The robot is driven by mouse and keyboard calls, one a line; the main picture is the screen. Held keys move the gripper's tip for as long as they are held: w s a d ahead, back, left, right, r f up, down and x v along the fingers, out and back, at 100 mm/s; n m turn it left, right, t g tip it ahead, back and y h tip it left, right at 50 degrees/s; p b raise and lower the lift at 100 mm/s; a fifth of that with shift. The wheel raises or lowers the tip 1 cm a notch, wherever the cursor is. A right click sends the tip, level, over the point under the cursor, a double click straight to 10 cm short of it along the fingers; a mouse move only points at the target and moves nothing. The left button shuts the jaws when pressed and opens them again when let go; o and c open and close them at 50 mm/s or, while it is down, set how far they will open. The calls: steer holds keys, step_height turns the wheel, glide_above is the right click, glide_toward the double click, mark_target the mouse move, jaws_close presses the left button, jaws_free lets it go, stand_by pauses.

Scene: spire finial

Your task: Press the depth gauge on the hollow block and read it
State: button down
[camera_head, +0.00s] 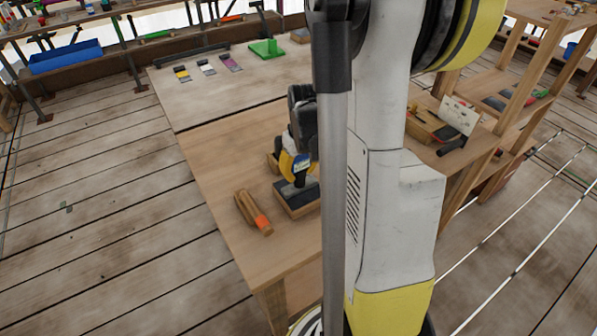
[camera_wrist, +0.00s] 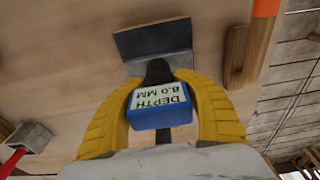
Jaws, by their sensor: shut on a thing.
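My gripper (camera_wrist: 157,80) is shut on the depth gauge (camera_wrist: 160,107), a blue box with a black nose, between its yellow fingers. The display faces the wrist camera and appears to read "DEPTH 8.0 MM". The black nose points at the hollow block (camera_wrist: 155,40), a dark grey-topped piece, and overlaps its near edge. I cannot tell whether they touch. In the head view my gripper (camera_head: 294,165) is just over the block (camera_head: 296,197), which has a dark top and wooden sides on the bench. My arm hides part of that area.
A wooden piece with an orange band (camera_head: 253,212) lies left of the block. Several colour swatches (camera_head: 206,67) and a green item (camera_head: 267,47) lie farther back on the bench (camera_head: 225,150). A red-handled tool (camera_wrist: 25,140) shows in the wrist view.

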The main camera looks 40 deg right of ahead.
mark_target(298, 159)
steer(key=shift+r+p, duration=1.95)
steer(key=shift+r, duration=0.6)
